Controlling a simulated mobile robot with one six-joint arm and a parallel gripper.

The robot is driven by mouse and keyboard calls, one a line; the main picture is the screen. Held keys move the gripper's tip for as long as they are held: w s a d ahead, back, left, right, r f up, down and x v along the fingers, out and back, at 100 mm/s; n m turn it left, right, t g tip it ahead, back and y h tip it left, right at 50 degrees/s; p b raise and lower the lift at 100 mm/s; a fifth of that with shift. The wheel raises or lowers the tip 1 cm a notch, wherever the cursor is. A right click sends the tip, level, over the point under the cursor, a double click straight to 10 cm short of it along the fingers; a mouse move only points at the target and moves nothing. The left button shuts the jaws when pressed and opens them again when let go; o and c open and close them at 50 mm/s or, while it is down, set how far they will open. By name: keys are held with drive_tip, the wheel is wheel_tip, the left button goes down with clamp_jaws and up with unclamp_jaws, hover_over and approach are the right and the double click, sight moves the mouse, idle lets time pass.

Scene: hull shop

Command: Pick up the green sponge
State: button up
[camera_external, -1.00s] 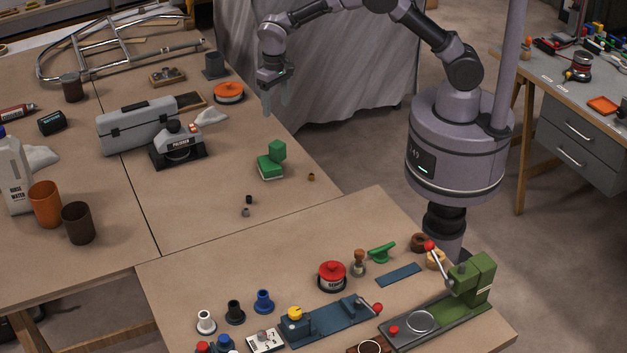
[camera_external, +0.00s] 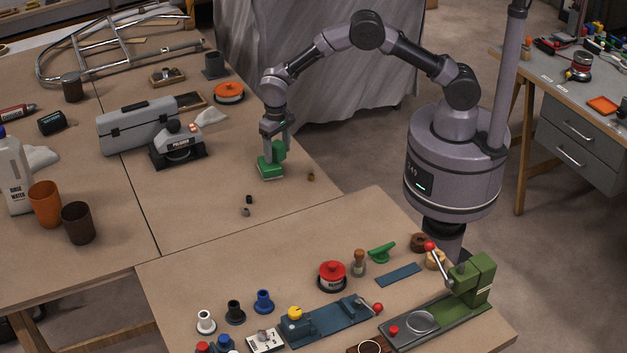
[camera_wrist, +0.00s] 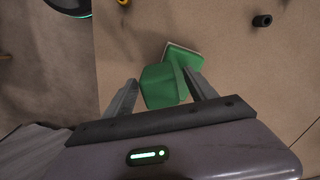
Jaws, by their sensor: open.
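The green sponge (camera_external: 269,168) rests on the brown table near its right edge, with a green slab edged in pale material low down and a raised green block at its back right. I cannot tell whether slab and block are one piece. In the wrist view the raised green block (camera_wrist: 163,88) lies between my fingers, and the pale-edged slab (camera_wrist: 184,54) shows beyond it. My gripper (camera_external: 278,142) points down at the raised block with its fingers apart. It also shows in the wrist view (camera_wrist: 161,84), open, one finger on each side of the block.
Two small dark pieces (camera_external: 249,199) lie in front of the sponge, and a small brown piece (camera_external: 311,177) lies to its right. A polisher (camera_external: 177,147), a grey toolbox (camera_external: 138,127) and an orange-topped round item (camera_external: 229,92) stand farther left and back. Bare tabletop surrounds the sponge.

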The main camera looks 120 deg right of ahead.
sight(278, 143)
clamp_jaws()
drive_tip(key=shift+r, duration=0.3)
wheel_tip(278, 143, up, 3)
drive_tip(key=shift+r+p, duration=0.2)
drive_tip(key=shift+p, duration=0.85)
drive_tip(key=s+a+r+m+p, duration=0.15)
drive_tip(key=s+a+m, duration=0.4)
drive_tip(key=s, duration=0.85)
drive_tip(key=shift+n, duration=0.55)
drive_tip(key=w+d, duration=0.1)
drive_tip(key=w, duration=0.3)
drive_tip(key=w+d+f+b, duration=0.1)
drive_tip(key=w+d, duration=0.1)
drive_tip(key=w, duration=0.3)
drive_tip(key=w+d+b, duration=0.1)
drive_tip(key=w+d, duration=0.1)
drive_tip(key=w, duration=0.2)
drive_tip(key=shift+w+d+f, duration=0.15)
drive_tip(key=shift+w+f, duration=0.2)
drive_tip(key=shift+w+f+b, duration=0.15)
drive_tip(key=shift+f+b, duration=0.85)
drive_tip(key=shift+f, duration=0.8)
